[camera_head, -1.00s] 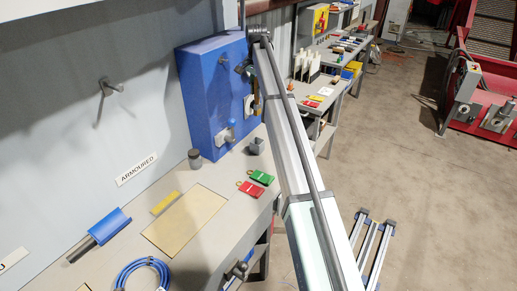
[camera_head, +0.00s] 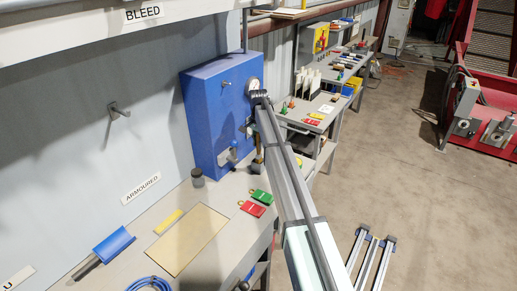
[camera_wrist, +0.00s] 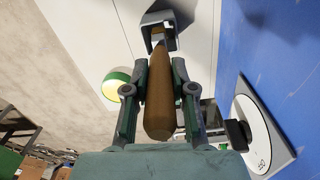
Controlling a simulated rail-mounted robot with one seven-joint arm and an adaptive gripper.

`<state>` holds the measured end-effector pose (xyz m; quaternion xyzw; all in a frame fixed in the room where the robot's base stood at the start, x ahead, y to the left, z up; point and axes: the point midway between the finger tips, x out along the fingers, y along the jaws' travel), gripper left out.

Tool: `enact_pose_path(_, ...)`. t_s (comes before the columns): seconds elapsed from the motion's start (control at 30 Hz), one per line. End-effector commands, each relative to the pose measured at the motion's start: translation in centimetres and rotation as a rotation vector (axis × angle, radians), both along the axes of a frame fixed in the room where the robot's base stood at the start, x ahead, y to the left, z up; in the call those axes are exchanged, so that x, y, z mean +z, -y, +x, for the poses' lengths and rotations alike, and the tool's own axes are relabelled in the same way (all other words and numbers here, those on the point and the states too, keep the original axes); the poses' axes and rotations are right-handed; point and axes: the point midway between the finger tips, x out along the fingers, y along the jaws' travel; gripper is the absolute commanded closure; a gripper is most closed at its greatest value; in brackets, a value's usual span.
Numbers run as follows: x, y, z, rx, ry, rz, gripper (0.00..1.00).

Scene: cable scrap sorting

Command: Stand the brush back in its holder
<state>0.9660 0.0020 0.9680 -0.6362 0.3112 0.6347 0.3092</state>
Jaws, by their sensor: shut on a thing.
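My gripper (camera_wrist: 160,100) is shut on the brush (camera_wrist: 160,105), gripping its brown wooden handle between both fingers. The brush's far end reaches the grey square holder (camera_wrist: 172,26) at the top of the wrist view. The end overlaps the holder's mouth; I cannot tell how deep it is inside. In the head view the brush (camera_head: 258,151) looks upright below my arm's end, beside the blue cabinet, and the holder is hard to make out there.
The blue cabinet (camera_head: 206,120) stands close beside my gripper; its round dial (camera_wrist: 250,135) is near in the wrist view. A dark cup (camera_head: 197,178), green tag (camera_head: 262,196) and red tag (camera_head: 252,208) lie on the bench nearby.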

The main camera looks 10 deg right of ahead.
Motion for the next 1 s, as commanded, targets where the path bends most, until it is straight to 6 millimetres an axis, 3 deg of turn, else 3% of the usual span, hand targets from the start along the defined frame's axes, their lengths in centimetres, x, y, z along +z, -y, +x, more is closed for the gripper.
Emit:
enact_pose_path(0.3, -3.6, 0.0, 0.0, 0.000, 0.000, 0.000, 1.00)
enact_pose_path(0.67, -4.1, 0.0, 0.0, 0.000, 0.000, 0.000, 1.00)
enact_pose_path(0.7, -4.2, 0.0, 0.0, 0.000, 0.000, 0.000, 0.72)
enact_pose_path(0.77, -4.1, 0.0, 0.0, 0.000, 0.000, 0.000, 0.51)
enact_pose_path(1.0, -4.1, 0.0, 0.0, 0.000, 0.000, 0.000, 0.50)
